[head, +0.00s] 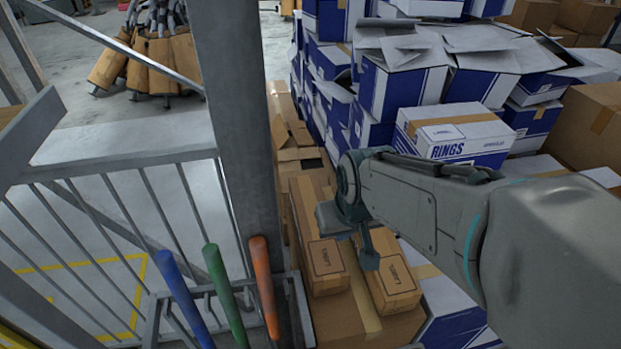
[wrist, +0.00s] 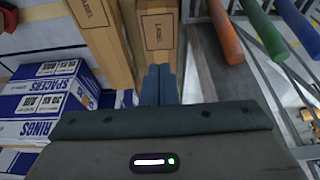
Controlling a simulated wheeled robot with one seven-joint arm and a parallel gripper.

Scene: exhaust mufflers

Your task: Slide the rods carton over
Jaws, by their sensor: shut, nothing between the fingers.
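Two long narrow brown cartons lie side by side, a left one (head: 325,267) and a right one (head: 393,287) in the head view. Both show a label panel; no word "rods" is readable, so I cannot tell which is the rods carton. The wrist view shows them swapped, the left one (wrist: 158,32) now right of the other (wrist: 100,35). My gripper (head: 369,258) points down beside them, shut and empty. In the wrist view its fingertips (wrist: 159,72) are at the end of the carton nearer the bars; whether they touch it is unclear.
The cartons lie on a larger brown box (head: 345,325). Blue-and-white boxes, one marked RINGS (head: 455,138), are piled to the right. A grey post (head: 240,120), a railing (head: 110,215) and blue, green and orange handles (head: 263,285) stand close on the left.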

